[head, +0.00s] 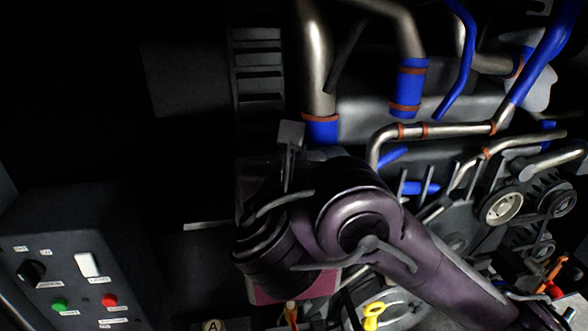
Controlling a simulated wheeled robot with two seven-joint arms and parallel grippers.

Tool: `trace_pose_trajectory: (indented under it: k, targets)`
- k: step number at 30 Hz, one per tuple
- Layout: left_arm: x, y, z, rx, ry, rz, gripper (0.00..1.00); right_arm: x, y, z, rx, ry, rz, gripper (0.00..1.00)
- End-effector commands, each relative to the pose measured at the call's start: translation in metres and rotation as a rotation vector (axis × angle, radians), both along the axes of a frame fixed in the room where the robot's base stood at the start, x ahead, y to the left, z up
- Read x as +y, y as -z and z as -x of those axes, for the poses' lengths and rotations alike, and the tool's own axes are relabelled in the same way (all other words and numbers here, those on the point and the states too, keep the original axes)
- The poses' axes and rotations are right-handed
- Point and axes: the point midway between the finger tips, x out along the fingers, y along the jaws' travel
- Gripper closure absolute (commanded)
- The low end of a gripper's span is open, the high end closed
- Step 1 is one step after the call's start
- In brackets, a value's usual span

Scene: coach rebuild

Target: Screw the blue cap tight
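No blue cap can be made out for certain; the blue parts that show are hoses and pipe sleeves. My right arm comes in from the lower right, and its dark wrist covers the middle of the view. A small grey part that looks like the end of my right gripper (291,138) points up beside the blue sleeve (321,131) of a thick metal pipe. Its fingers are too dark and too hidden to tell open from shut, and I see nothing held. My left gripper is not in view.
An engine with metal pipes (448,132), blue hoses (546,62) and pulleys (501,207) fills the right side. A control box (60,225) with a white switch and green and red buttons stands at lower left. A yellow-handled part (373,314) shows below my arm. The upper left is dark.

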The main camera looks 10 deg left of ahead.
Motion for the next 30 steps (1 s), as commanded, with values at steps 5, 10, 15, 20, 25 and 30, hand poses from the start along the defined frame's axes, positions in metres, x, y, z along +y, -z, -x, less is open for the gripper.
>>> trace_pose_trajectory:
  k: [5,10,15,20,25,30]
  targets:
    - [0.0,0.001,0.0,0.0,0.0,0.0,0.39,0.002,0.005,0.001,0.009,-0.001,0.007,1.0]
    - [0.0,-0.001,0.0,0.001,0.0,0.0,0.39,0.002,0.004,0.001,0.01,0.005,0.007,1.0]
    - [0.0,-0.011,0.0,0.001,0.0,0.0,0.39,0.003,0.002,0.0,0.012,0.057,0.008,1.0]
    - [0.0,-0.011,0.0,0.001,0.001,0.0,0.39,0.004,0.003,0.001,0.009,0.18,0.008,1.0]
    - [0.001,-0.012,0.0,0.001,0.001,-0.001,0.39,0.003,0.001,0.001,0.006,0.238,0.006,1.0]
    - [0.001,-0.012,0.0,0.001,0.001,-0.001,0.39,0.003,0.001,0.001,0.007,0.246,0.004,1.0]
